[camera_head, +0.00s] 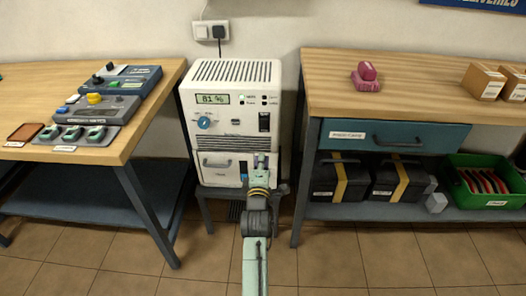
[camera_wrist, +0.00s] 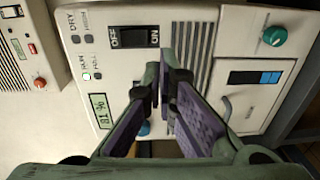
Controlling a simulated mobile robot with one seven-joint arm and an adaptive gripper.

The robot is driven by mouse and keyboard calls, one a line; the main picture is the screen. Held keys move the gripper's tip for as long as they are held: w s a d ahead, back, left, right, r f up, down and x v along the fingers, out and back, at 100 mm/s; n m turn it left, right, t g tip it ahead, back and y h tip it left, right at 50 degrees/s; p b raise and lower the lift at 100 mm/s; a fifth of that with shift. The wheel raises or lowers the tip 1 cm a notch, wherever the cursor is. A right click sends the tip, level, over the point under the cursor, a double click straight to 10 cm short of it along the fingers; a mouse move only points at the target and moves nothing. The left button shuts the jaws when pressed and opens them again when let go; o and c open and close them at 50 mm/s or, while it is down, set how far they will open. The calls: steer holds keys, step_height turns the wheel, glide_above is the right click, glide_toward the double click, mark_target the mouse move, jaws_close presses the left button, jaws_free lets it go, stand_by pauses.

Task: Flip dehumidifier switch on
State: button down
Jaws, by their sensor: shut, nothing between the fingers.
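The white dehumidifier (camera_head: 231,138) stands against the wall between two tables. Its display (camera_head: 213,99) reads 81 %, also in the wrist view (camera_wrist: 99,110). Its black rocker switch (camera_head: 264,122) is on the right of the front panel. In the wrist view the switch (camera_wrist: 134,38) shows OFF and ON labels; I cannot tell which side is pressed. My gripper (camera_head: 261,157) is shut and empty in front of the panel, below the switch in the head view. In the wrist view its fingertips (camera_wrist: 167,72) are beside the switch, apart from it in the picture.
A blue knob (camera_head: 204,122) sits below the display. The left table (camera_head: 135,135) holds control boxes (camera_head: 103,108). The right bench (camera_head: 420,105) has a drawer (camera_head: 394,134) and a shelf with dark boxes (camera_head: 337,180) and a green crate (camera_head: 492,200). Tiled floor is clear in front.

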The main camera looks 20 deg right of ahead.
steer(key=shift+v, duration=1.05)
steer(key=shift+f, duration=0.15)
